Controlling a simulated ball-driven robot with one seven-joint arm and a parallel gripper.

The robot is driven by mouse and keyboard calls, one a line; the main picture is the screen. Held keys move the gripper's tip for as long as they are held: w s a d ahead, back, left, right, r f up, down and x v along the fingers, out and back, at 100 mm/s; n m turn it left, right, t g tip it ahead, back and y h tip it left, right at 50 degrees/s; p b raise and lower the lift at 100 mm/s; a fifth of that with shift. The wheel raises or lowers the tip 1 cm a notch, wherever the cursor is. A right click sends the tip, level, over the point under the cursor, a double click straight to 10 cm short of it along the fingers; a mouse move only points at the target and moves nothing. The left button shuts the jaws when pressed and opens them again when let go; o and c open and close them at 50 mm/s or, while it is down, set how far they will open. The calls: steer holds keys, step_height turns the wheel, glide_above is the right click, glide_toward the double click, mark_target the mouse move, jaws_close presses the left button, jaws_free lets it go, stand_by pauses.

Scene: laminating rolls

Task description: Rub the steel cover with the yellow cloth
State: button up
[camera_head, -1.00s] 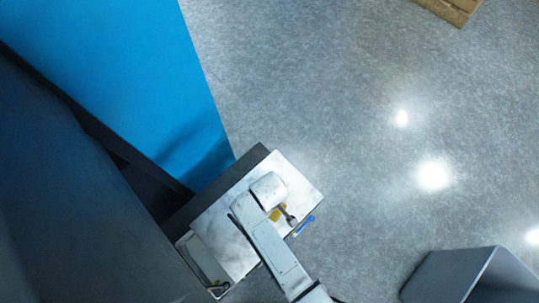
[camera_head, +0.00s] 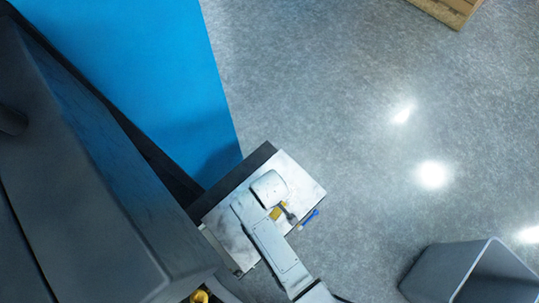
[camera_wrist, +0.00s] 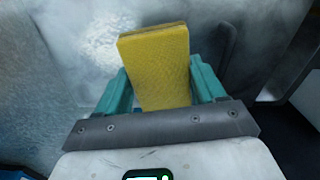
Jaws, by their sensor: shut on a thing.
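The yellow cloth (camera_wrist: 155,65) is a folded pad, upright between the teal fingers of my gripper (camera_wrist: 150,82) in the wrist view. My gripper is shut on it. In the head view a small part of the cloth (camera_head: 276,213) shows beside my white wrist. The steel cover (camera_head: 303,180) is a pale, mottled flat panel under my arm. It fills much of the wrist view behind the cloth (camera_wrist: 90,50), with bright, cloudy reflections. I cannot tell whether the cloth touches the cover.
A blue-handled tool (camera_head: 309,219) lies by the cover's right edge. A large blue sheet (camera_head: 150,80) and a dark grey body lie to the left. A grey bin (camera_head: 440,268) stands at lower right, a wooden pallet (camera_head: 450,8) at the top. The grey floor between is clear.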

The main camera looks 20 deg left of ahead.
steer(key=shift+r+p, duration=0.75)
steer(key=shift+r, duration=0.45)
steer(key=shift+w+d, duration=0.1)
